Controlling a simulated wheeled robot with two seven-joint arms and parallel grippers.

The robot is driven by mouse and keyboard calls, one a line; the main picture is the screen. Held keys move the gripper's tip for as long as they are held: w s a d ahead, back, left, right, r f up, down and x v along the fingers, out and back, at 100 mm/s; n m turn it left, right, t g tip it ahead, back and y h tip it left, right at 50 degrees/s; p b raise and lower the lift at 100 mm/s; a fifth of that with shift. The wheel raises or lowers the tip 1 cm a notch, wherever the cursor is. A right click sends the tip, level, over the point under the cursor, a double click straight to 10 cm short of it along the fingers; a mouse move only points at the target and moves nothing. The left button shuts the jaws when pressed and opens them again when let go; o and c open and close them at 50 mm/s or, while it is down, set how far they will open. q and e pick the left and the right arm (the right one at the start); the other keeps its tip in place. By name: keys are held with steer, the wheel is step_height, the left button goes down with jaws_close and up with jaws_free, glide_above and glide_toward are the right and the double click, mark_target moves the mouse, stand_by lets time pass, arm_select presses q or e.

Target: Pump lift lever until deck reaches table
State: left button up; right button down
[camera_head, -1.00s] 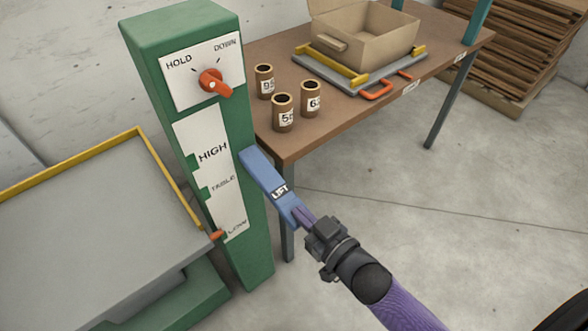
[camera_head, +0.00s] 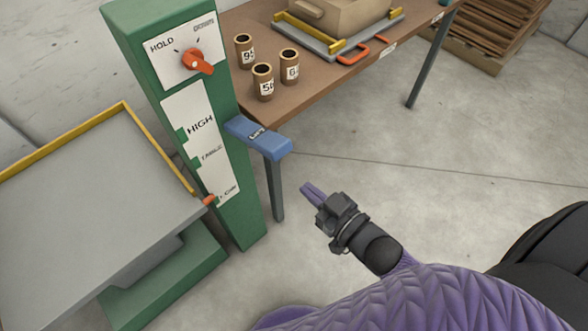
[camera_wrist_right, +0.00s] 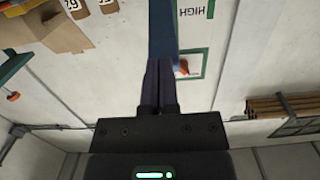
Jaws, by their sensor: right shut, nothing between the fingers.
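The blue lift lever (camera_head: 258,138) sticks out from the green column (camera_head: 240,215) towards the right and sits about level. My right gripper (camera_head: 308,192) is shut and empty, below and right of the lever's end, apart from it in the head view. In the right wrist view the lever (camera_wrist_right: 162,30) shows just beyond the shut fingers (camera_wrist_right: 159,75). The grey deck (camera_head: 90,200) with a yellow rim is at the left, lower than the table (camera_head: 310,90). The orange pointer (camera_head: 209,200) on the column is by the LOW mark. My left gripper is out of view.
An orange knob (camera_head: 197,60) on the column points to the lower right, under HOLD and DOWN labels. Several brown tubes (camera_head: 263,82) and a grey tray (camera_head: 355,42) with a cardboard box stand on the table. Open floor lies right of the column.

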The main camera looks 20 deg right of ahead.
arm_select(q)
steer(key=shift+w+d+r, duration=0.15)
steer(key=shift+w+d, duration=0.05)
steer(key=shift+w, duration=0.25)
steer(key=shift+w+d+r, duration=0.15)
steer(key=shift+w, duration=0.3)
arm_select(e)
steer(key=v, duration=0.4)
steer(key=shift+f, duration=0.1)
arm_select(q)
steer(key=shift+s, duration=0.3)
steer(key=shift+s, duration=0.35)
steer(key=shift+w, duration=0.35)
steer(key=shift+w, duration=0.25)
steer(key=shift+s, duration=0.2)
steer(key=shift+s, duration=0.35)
